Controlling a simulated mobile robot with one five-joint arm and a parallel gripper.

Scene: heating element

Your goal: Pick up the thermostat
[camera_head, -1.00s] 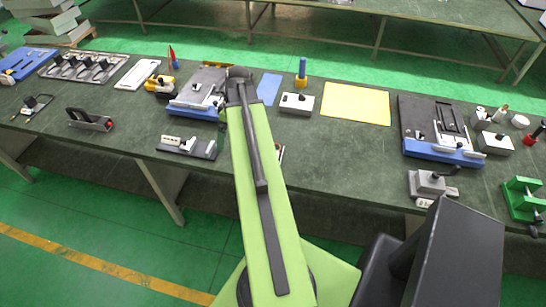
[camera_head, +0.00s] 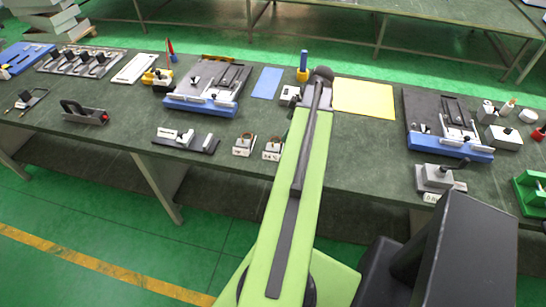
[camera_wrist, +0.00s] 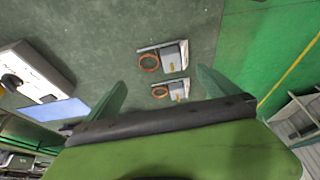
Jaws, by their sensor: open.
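Two small grey-white parts with copper-coloured loops look like thermostats. The left one (camera_head: 244,146) and the right one (camera_head: 272,149) sit side by side near the table's front edge. Both also show in the wrist view, as an upper part (camera_wrist: 172,55) and a lower part (camera_wrist: 178,90), each with an orange ring. I cannot tell which one the task means. My gripper (camera_wrist: 161,77) is open, with its two green fingers apart and nothing held. The two parts appear between and beyond the fingertips, not touching them. In the head view my arm hides the gripper.
A dark fixture with a blue base (camera_head: 208,85) stands behind the parts, and a similar one (camera_head: 447,125) stands to the right. A dark plate with white blocks (camera_head: 184,141) lies left of them. A yellow sheet (camera_head: 364,97) lies flat at the back.

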